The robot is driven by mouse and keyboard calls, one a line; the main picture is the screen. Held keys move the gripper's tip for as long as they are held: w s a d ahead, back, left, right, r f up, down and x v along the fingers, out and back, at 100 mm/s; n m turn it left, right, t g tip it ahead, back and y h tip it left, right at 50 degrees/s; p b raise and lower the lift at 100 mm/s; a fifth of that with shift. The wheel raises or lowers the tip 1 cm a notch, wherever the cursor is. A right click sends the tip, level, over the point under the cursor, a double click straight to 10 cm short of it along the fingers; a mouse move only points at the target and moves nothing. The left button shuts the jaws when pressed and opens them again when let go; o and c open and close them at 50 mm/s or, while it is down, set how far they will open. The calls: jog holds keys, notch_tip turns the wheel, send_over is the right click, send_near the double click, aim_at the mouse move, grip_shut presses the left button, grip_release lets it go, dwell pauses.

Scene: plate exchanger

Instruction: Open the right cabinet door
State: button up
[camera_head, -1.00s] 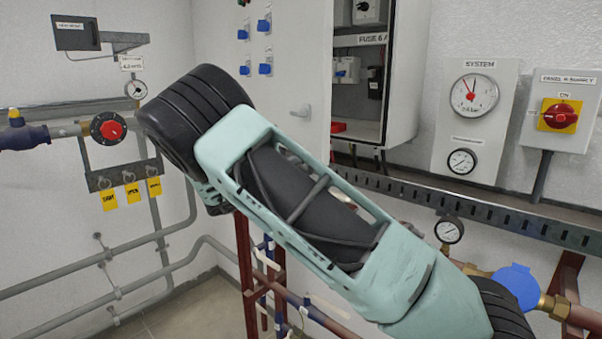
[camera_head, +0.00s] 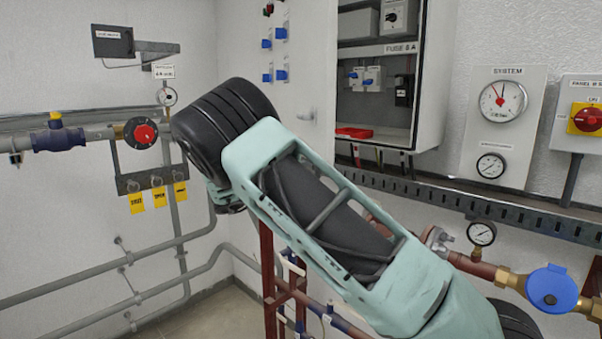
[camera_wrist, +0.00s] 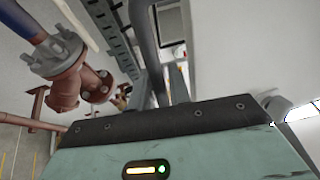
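The open-fronted white cabinet (camera_head: 433,75) stands at the upper middle in the head view. Its inside shows a "FUSE 6 A" label, switches and a red item. My turquoise and black arm crosses in front, below the cabinet. My gripper's fingers are not clear in the head view.
A perforated metal rail (camera_head: 480,205) runs below the cabinet. Pipes with a blue-capped fitting (camera_head: 551,289) lie at the lower right. A red-knobbed valve (camera_head: 141,133) is on the left wall. A red flanged pipe (camera_wrist: 70,75) shows in the wrist view.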

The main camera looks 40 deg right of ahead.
jog(key=b+v, duration=0.5)
jog(key=v, duration=1.2)
jog(key=shift+w+b, duration=0.15)
jog(key=shift+b, duration=0.15)
jog(key=shift+a+f, duration=0.1)
jog(key=shift+f, duration=0.05)
